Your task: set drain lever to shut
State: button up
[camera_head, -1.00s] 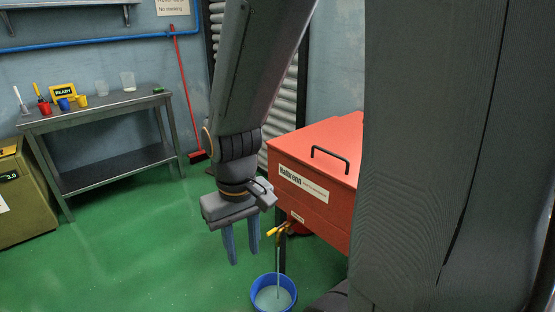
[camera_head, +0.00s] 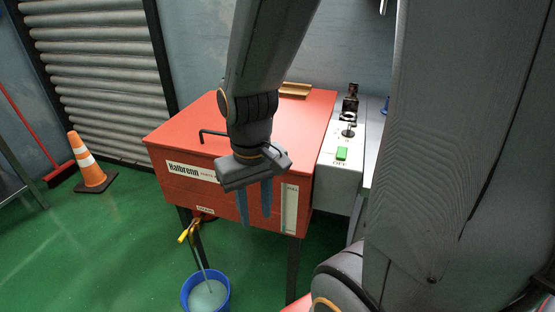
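The drain lever (camera_head: 184,237) is a small yellow handle on a brass-coloured valve at the lower front of the red tank (camera_head: 225,190), below a small drain label. A thin stream runs from the valve down into a blue bucket (camera_head: 185,293) on the floor, which holds greyish liquid. My gripper (camera_head: 256,221) hangs fingers down in front of the tank, to the right of the lever and apart from it. Its two blue-grey fingers are spread with nothing between them. My gripper hides part of the tank's front and nameplate.
A black handle (camera_head: 205,135) is on the tank lid. A pale control box (camera_head: 340,185) with a green switch (camera_head: 341,153) stands right of the tank. An orange cone (camera_head: 90,165) stands at left. Green floor (camera_head: 100,250) is clear left of the bucket.

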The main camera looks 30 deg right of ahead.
aim_at(183, 237)
jog(key=k, duration=1.25)
jog(key=u, duration=0.75)
jog(key=i, duration=1.3)
jog(key=z, duration=0.45)
jog(key=i, duration=0.55)
jog(key=z, duration=0.4)
